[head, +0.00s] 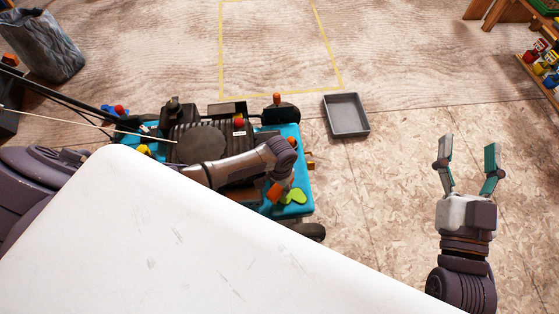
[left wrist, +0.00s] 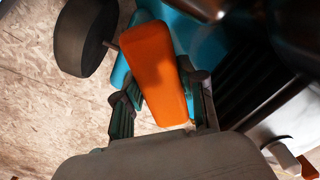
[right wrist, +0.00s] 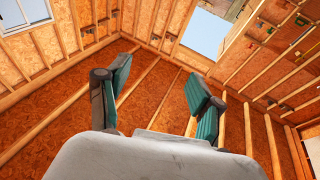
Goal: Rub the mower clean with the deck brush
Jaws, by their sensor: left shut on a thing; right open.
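The mower (head: 291,209), blue with a black engine, stands on the floor left of centre in the head view. A bright green patch (head: 295,196) shows on its blue deck. My left gripper (left wrist: 165,108) is shut on an orange block (left wrist: 158,70), which looks like the deck brush; no bristles show. The orange block also shows in the head view (head: 273,191), over the deck beside the green patch. Whether it touches the deck is unclear. My left forearm hides part of the mower. My right gripper (head: 468,160) is open and empty, well right of the mower.
A grey tray (head: 346,115) lies on the floor right of the mower. Yellow tape (head: 330,50) outlines a floor area behind. A grey bag (head: 45,45) stands at the far left, and a shelf with several bottles (head: 540,65) at the right. Floor between tray and right gripper is clear.

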